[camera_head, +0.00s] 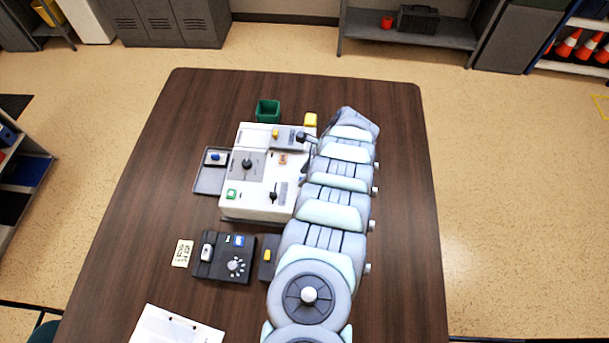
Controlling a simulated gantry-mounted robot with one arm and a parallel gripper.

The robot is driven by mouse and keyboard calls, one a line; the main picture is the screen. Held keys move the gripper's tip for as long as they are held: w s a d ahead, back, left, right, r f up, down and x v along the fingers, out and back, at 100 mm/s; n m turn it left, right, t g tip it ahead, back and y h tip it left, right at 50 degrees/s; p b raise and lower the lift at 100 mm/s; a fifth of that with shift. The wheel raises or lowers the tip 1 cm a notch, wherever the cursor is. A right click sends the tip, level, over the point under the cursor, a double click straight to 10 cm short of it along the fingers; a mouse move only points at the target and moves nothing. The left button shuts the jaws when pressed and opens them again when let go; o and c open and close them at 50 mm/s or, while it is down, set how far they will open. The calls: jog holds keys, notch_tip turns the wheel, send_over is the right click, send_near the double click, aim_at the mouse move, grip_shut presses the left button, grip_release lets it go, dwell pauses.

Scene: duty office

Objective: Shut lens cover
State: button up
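A white console (230,205) stands on the brown table and carries several controls. On its top are a grey panel with a round black knob (247,163), a grey plate with a yellow piece (275,133), a green button (232,194) and a small dark lever (273,193). I cannot tell which part is the lens cover; my arm may hide some of the console's right side. My gripper (307,138) is small in view, at the console's upper right corner beside the grey plate. Its fingers are too small to tell open from shut or whether they touch anything.
A grey tray with a blue knob (215,158) adjoins the console's left. A dark box with a dial (223,270) sits in front. Papers (175,326) lie at front left. The table's right side is clear.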

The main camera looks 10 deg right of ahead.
jog(key=v, duration=1.1)
jog(key=shift+s+f, duration=0.1)
dwell(0.5)
